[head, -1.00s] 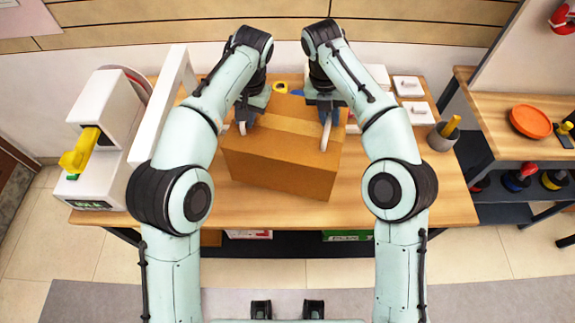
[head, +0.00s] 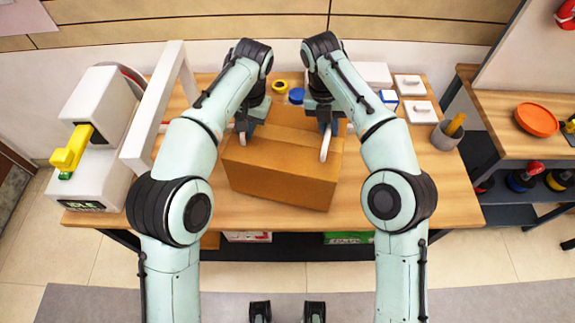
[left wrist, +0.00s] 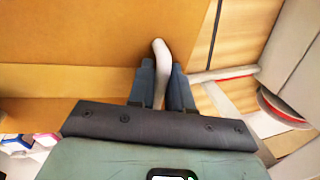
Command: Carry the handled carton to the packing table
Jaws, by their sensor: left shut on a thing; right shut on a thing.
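The brown handled carton (head: 280,178) is over the wooden table (head: 440,205), tilted slightly in the picture. I cannot tell whether its base touches the tabletop. My left gripper (head: 244,128) is shut on the white handle at the carton's left side. In the left wrist view, the gripper (left wrist: 161,85) has its dark fingers either side of the pale handle (left wrist: 160,50), with the carton's brown top (left wrist: 80,40) beside it. My right gripper (head: 324,122) is shut on the white handle (head: 326,145) at the right side. The carton's far edge is partly hidden by my arms.
A white machine with a yellow part (head: 70,150) and a white upright frame (head: 160,110) stand at the left end. Tape rolls (head: 296,96), white boxes (head: 375,75) and a grey cup (head: 446,135) lie behind and right. A shelf unit (head: 500,95) is further right.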

